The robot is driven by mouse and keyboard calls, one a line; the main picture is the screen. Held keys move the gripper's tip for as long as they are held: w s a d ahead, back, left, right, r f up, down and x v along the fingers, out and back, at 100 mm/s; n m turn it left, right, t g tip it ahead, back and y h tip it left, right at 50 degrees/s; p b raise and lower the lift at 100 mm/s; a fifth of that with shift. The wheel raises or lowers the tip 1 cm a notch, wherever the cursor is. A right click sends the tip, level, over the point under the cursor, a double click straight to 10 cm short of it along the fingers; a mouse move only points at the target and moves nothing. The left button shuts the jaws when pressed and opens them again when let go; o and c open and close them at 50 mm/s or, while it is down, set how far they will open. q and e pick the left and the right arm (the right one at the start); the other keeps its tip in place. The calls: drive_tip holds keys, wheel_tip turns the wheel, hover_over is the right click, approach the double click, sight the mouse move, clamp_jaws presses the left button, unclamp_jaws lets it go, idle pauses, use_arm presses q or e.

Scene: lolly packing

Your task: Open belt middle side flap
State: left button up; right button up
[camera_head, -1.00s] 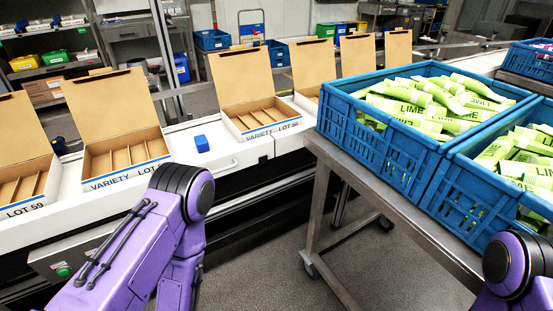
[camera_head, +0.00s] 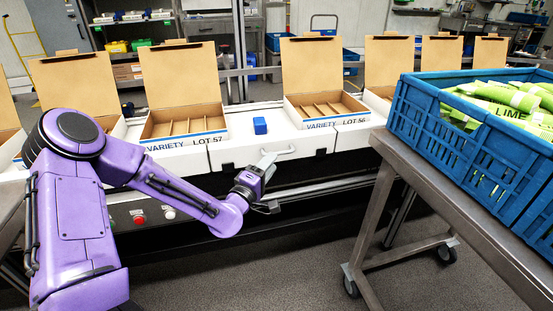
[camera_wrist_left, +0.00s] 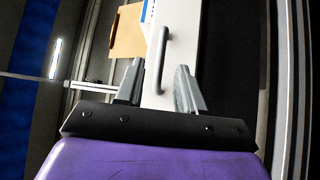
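The belt's middle side flap (camera_head: 230,152) is a white panel on the belt's front, hanging shut below the small blue block. My left gripper (camera_head: 266,161) is at the flap's front, just left of and close to the handle. In the left wrist view its two fingers (camera_wrist_left: 158,85) are apart, with the handle ahead between them and nothing gripped. I cannot tell whether a finger touches the flap. My right gripper is not in view.
Open cardboard boxes, one marked LOT 57 (camera_head: 185,133) and one LOT 56 (camera_head: 328,113), stand on the belt around the blue block (camera_head: 260,125). A metal cart (camera_head: 440,185) with a blue crate (camera_head: 450,150) of lime packs is at right. Grey floor is clear in front.

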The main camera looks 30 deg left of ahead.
use_arm(q)
drive_tip(key=w, duration=0.4)
drive_tip(key=shift+w+a+r, duration=0.15)
drive_tip(key=shift+w+r, duration=0.1)
drive_tip(key=shift+r, duration=0.05)
clamp_jaws()
drive_tip(key=shift+f, duration=0.1)
